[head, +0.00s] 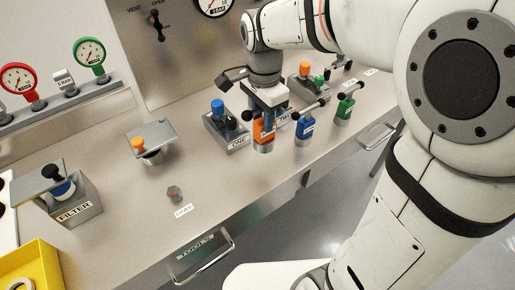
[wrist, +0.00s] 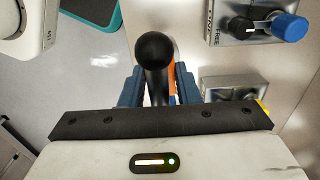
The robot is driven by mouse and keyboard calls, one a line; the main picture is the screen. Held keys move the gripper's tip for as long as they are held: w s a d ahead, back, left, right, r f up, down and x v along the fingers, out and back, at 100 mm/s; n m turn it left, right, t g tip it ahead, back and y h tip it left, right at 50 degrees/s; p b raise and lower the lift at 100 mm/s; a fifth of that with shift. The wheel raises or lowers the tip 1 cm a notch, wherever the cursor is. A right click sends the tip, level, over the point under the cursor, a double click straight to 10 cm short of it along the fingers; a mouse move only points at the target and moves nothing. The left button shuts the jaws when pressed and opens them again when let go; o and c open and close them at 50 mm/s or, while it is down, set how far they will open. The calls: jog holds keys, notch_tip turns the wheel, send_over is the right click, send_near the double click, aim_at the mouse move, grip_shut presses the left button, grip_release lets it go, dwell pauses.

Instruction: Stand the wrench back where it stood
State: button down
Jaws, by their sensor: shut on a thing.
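The wrench (head: 262,133) looks like an upright orange body with a silver lower end, in the middle of the head view. Its black bar and ball end (wrist: 154,48) show in the wrist view, with a little orange behind. My gripper (head: 268,112) is over the wrench from above, its blue fingers (wrist: 158,88) shut on the black bar. I cannot tell whether the lower end touches the bench. Similar blue (head: 303,129) and green (head: 345,107) wrenches stand upright to its right.
A metal block marked ONE (head: 228,136) with a blue knob stands close to the left of the wrench. A filter block (head: 72,203), an orange-knobbed plate (head: 152,138) and a small red-centred fitting (head: 174,193) are farther left.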

aim_at(261, 144)
notch_tip(261, 144, down, 9)
jog(key=shift+s+a, duration=0.1)
jog(key=shift+s, duration=0.05)
dwell(0.4)
jog(key=shift+f, duration=0.1)
jog(key=shift+f, duration=0.15)
jog(key=c, duration=1.1)
grip_release()
jog(key=shift+s, duration=0.1)
